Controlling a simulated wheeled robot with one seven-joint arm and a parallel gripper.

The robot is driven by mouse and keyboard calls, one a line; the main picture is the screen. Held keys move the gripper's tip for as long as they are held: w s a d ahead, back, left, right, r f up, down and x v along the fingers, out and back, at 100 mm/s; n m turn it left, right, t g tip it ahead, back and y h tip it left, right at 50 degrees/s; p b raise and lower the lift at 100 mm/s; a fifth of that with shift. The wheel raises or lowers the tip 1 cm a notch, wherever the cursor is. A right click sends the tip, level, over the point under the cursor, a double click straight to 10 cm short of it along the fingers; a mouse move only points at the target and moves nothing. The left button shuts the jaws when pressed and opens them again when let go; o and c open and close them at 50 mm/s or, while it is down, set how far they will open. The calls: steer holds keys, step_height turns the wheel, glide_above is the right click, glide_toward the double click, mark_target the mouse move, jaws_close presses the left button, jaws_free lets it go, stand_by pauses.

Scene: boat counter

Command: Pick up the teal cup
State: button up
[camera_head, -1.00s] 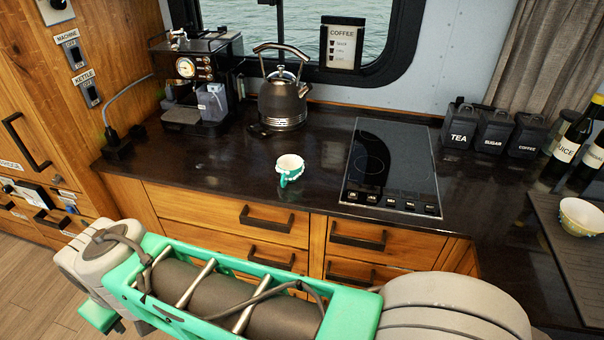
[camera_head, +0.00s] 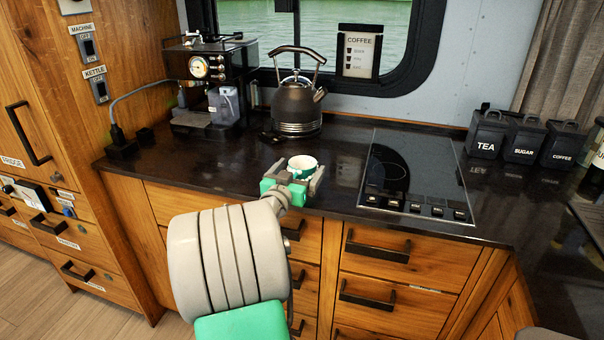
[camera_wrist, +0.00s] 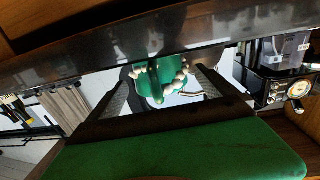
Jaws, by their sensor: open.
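The teal cup (camera_head: 302,160) stands upright on the dark counter, with its white rim and pale inside showing. My gripper (camera_head: 297,173) is at the cup, its fingers apart on the left and right of it in the head view. The gripper hides the lower front of the cup. In the wrist view the teal cup (camera_wrist: 150,76), with white beads along its rim, appears between the far ends of my open fingers. I cannot tell whether either finger touches it.
A dark kettle (camera_head: 297,104) and a coffee machine (camera_head: 208,82) stand behind the cup. A black cooktop (camera_head: 420,175) lies to its right. Tea, sugar and coffee canisters (camera_head: 523,140) stand at the far right.

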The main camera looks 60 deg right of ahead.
steer(key=shift+w+d, duration=0.1)
steer(key=shift+d, duration=1)
steer(key=c, duration=1.5)
steer(key=shift+c, duration=0.2)
